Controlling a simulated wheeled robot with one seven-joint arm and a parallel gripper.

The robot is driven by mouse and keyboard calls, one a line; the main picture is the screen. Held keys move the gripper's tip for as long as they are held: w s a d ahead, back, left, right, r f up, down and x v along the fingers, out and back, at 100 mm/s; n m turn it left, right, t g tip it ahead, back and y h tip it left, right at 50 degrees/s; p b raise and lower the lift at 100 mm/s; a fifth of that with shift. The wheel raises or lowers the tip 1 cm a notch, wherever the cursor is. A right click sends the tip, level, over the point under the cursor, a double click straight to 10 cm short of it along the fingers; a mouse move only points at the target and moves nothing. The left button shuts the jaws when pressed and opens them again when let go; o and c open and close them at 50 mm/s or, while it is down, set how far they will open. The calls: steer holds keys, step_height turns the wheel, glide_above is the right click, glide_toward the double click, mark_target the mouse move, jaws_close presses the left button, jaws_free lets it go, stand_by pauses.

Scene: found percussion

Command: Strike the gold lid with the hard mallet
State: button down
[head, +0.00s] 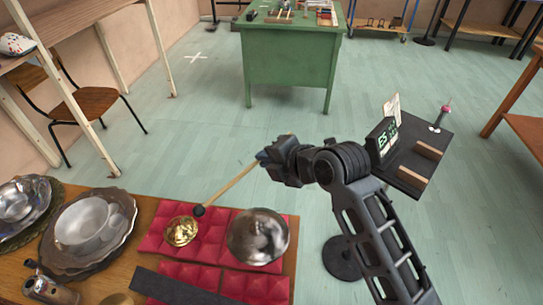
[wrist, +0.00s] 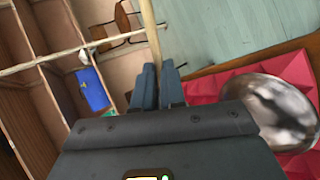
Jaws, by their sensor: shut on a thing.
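My gripper (head: 265,158) is shut on the hard mallet (head: 232,187), near the end of its pale wooden handle. The handle slants down to the left, and its small dark head is at the upper right edge of the gold lid (head: 181,231) in the head view. I cannot tell whether the head touches the lid. The gold lid is small, round and shiny and rests on red padding. In the wrist view the handle (wrist: 152,30) runs up from between my fingers (wrist: 157,86); the mallet head and gold lid are not visible there.
A silver dome (head: 258,237) sits on the red padding (head: 215,236) right of the lid; it also shows in the wrist view (wrist: 275,110). Metal bowls and trays (head: 90,225) stand at the left of the wooden table. A dark bar (head: 180,286) lies in front.

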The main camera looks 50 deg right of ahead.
stand_by(0.3)
steer(key=w+a+f+h+b, duration=0.2)
steer(key=a+f+b, duration=0.1)
steer(key=a+f, duration=0.15)
step_height(320, 180, up, 6)
steer(key=s+d+p, duration=0.2)
steer(key=p, duration=0.4)
steer(key=shift+s+d+f, duration=0.15)
steer(key=shift+d+f, duration=0.1)
steer(key=shift+d, duration=0.05)
